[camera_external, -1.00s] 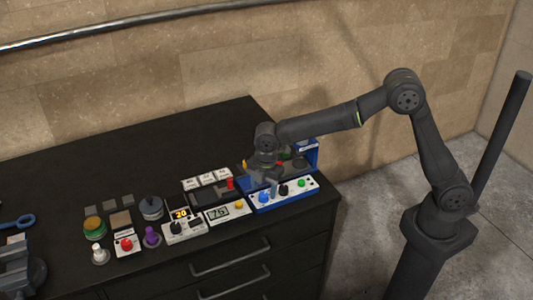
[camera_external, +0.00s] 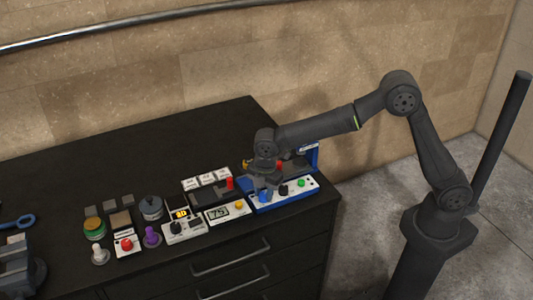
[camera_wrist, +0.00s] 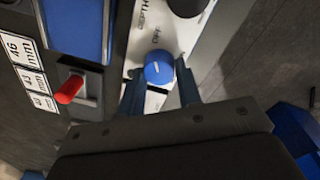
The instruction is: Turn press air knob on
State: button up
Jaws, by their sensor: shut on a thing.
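The press (camera_external: 309,157) is a blue machine at the right end of the black bench, with a white control panel (camera_external: 294,190) along its front. The blue air knob (camera_wrist: 158,71) is on that panel, next to printed lettering in the wrist view. My gripper (camera_wrist: 160,84) is shut on the blue knob, with one finger on each side of it.
A black knob (camera_external: 284,190) and a green button (camera_external: 301,182) sit to the right on the same panel. A red lever (camera_wrist: 69,89) is close to my gripper's left in the wrist view.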

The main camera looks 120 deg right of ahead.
jog(key=shift+m, duration=0.4)
jog(key=m, duration=0.3)
jog(key=shift+w, duration=0.1)
jog(key=m, duration=0.4)
jog(key=shift+d, duration=0.1)
jog(key=m, duration=0.5)
jog(key=shift+g, duration=0.3)
jog(key=shift+d+m, duration=0.1)
jog(key=shift+m, duration=1.8)
